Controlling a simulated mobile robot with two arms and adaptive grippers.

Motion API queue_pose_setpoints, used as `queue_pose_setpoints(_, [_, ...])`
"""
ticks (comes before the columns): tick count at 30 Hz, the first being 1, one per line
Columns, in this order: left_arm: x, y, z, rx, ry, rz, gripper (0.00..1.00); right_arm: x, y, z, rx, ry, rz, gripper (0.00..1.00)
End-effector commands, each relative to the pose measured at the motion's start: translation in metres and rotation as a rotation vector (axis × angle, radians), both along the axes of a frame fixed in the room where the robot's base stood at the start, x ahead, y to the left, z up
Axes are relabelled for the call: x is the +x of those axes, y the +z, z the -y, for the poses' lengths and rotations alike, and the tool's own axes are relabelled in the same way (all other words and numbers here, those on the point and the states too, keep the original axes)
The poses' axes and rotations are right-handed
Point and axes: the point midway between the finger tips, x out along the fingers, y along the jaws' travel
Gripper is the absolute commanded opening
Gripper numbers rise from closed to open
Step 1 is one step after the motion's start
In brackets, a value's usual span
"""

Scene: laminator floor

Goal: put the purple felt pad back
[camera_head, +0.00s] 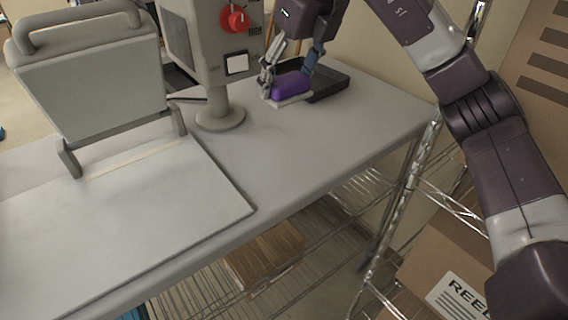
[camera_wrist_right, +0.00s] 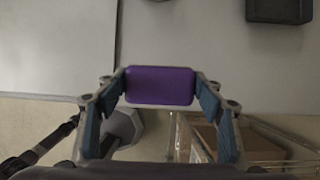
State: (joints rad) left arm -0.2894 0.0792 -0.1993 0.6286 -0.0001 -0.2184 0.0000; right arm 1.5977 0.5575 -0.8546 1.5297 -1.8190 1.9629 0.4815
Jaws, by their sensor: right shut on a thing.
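The purple felt pad (camera_head: 291,85) is a small rounded block. My right gripper (camera_head: 290,78) is shut on it, one finger at each end. In the right wrist view, the pad (camera_wrist_right: 160,86) spans the gap between the blue-lined fingers. A dark shallow tray (camera_head: 331,84) stands on the grey table. In the head view it shows behind and right of the pad, and the gripper partly hides it. In the wrist view the tray (camera_wrist_right: 279,8) is at the upper right, clearly apart from the pad. My left gripper is not seen.
A grey control box (camera_head: 208,45) with a red knob (camera_head: 235,18) stands on a post (camera_head: 219,116) just left of my right gripper. A raised hinged plate (camera_head: 95,80) and flat board (camera_head: 120,215) fill the left. The table front is clear. Wire shelving (camera_head: 412,180) stands at right.

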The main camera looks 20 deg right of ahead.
Motion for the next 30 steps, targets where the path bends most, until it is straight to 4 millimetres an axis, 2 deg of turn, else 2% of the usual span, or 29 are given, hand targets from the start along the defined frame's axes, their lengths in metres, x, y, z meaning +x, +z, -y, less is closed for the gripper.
queue_pose_setpoints(2, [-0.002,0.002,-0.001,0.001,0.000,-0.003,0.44,0.001,-0.007,0.001,-0.002,-0.018,-0.005,0.39])
queue_pose_setpoints(5, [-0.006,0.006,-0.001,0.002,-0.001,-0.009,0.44,0.000,-0.028,0.001,-0.001,-0.021,-0.007,0.39])
queue_pose_setpoints(12, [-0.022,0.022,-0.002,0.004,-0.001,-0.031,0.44,-0.001,-0.092,0.001,-0.002,-0.019,-0.009,0.39])
queue_pose_setpoints(18, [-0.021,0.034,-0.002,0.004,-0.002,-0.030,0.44,-0.001,-0.139,0.001,0.000,-0.019,-0.007,0.39])
queue_pose_setpoints(30, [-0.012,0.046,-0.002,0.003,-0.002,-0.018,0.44,-0.001,-0.179,0.001,-0.001,-0.019,-0.006,0.39])
